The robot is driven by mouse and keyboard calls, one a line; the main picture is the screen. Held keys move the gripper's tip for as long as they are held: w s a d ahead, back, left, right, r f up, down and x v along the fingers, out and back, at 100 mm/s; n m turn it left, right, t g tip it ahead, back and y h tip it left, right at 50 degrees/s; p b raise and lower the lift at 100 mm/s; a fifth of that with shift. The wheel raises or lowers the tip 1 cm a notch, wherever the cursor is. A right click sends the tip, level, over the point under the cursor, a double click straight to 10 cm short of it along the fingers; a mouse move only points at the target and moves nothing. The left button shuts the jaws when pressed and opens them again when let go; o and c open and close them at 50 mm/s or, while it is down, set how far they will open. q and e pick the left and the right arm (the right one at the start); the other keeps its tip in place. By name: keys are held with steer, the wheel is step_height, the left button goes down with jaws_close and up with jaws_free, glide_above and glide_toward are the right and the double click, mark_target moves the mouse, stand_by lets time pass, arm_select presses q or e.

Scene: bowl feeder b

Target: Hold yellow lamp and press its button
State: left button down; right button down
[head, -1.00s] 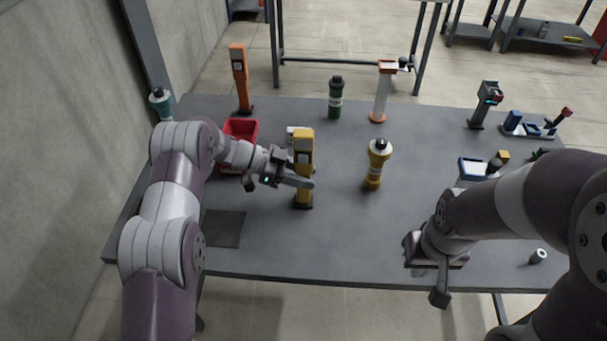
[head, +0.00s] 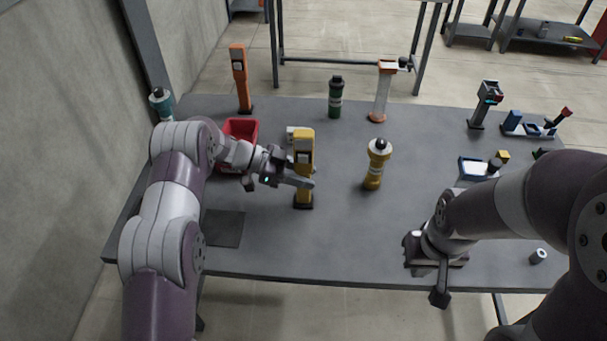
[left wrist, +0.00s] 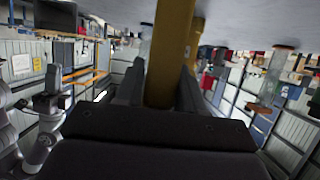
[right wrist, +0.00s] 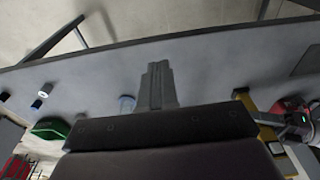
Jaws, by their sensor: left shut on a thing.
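A yellow lamp (head: 304,146), an upright slim post on a dark base, stands on the table left of centre. My left gripper (head: 304,183) is shut on its lower post from the left. In the left wrist view the yellow post (left wrist: 169,50) runs between the fingers. I cannot make out the lamp's button. My right gripper (head: 439,290) is low over the table's front edge, right of the lamp and well apart from it. In the right wrist view its fingers (right wrist: 157,85) are together with nothing between them.
A red bin (head: 241,127) is behind my left forearm. A green cylinder (head: 335,99) and an orange post (head: 240,78) stand behind. The front middle of the table (head: 330,245) is clear.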

mark_target(303, 159)
arm_select(q)
steer(key=shift+s+f, duration=0.1)
arm_select(e)
steer(key=w+a+f+n+t+y, duration=0.1)
steer(key=w+a+f, duration=0.1)
steer(key=a+f, duration=0.1)
steer(key=w+a+f+n+t+y, duration=0.1)
steer(key=a+f, duration=0.2)
steer(key=a, duration=0.1)
steer(key=w+a+f+n+t, duration=0.1)
steer(key=w+a+f, duration=0.1)
steer(key=a+f, duration=0.2)
steer(key=shift+w+a+n+y, duration=0.15)
steer(key=shift+w+n+y, duration=0.15)
steer(key=shift+w+y, duration=0.1)
steer(key=w+a+r+m+t+y, duration=0.1)
steer(key=w+a+r+t+y, duration=0.2)
steer(key=a+r+t+y, duration=0.15)
steer(key=w+a+r+m+t+y, duration=0.1)
steer(key=w+a+r+t+y, duration=0.15)
steer(key=a+r+y, duration=0.3)
steer(key=w+h, duration=0.1)
steer(key=w, duration=0.7)
steer(key=shift+w+a+r, duration=0.15)
steer(key=shift+a+r, duration=0.25)
steer(key=shift+a, duration=0.05)
steer(key=shift+w, duration=0.1)
